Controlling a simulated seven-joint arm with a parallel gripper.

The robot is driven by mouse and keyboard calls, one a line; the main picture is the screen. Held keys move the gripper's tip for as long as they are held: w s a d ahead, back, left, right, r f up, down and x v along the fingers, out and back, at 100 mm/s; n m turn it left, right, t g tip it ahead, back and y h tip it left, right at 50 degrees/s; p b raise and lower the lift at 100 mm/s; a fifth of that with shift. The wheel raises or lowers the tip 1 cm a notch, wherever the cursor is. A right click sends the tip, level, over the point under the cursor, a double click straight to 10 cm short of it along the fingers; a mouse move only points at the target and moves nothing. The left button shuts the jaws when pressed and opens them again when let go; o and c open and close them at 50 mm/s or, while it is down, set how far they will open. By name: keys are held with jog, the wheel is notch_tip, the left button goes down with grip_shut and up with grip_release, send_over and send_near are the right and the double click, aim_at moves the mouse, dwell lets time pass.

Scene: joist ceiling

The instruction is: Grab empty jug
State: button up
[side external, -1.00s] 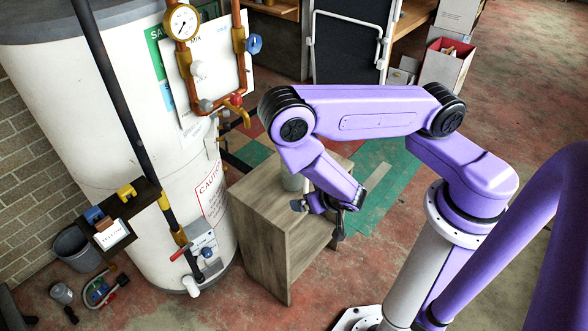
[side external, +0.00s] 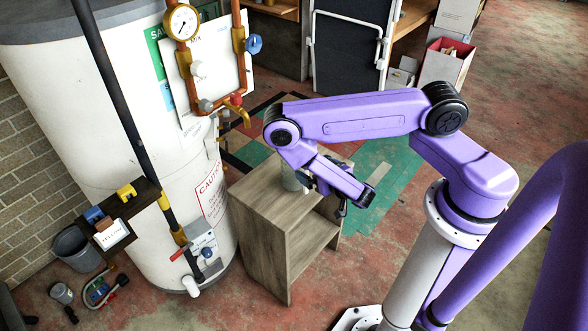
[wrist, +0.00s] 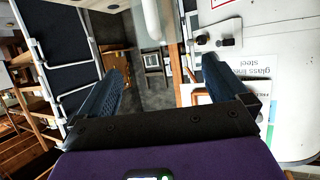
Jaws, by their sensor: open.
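A pale grey-green cylindrical jug (side external: 291,180) stands on top of the wooden cabinet (side external: 262,190) in the side view. It is partly hidden by my arm, and I cannot see inside it. My gripper (side external: 324,194) is just to the right of the jug, above the cabinet's right side. In the wrist view my gripper (wrist: 161,70) shows two dark blue fingers spread wide, with nothing held between them. A pale rounded shape at the top of the wrist view lies ahead of the fingers; I cannot tell whether it is the jug.
A large white tank (side external: 130,120) with copper pipes and a gauge (side external: 181,22) stands close on the left of the cabinet. Open floor lies to the cabinet's right. A grey bucket (side external: 76,248) stands at lower left.

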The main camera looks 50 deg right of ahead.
jog(key=x, duration=0.7)
jog(key=shift+w+d+f, duration=0.1)
jog(key=shift+w, duration=0.05)
jog(key=shift+r+x, duration=0.15)
jog(key=shift+x, duration=1.2)
jog(key=shift+r+x, duration=0.1)
jog(key=shift+x, duration=1.25)
jog(key=shift+d, duration=0.1)
jog(key=c, duration=1.2)
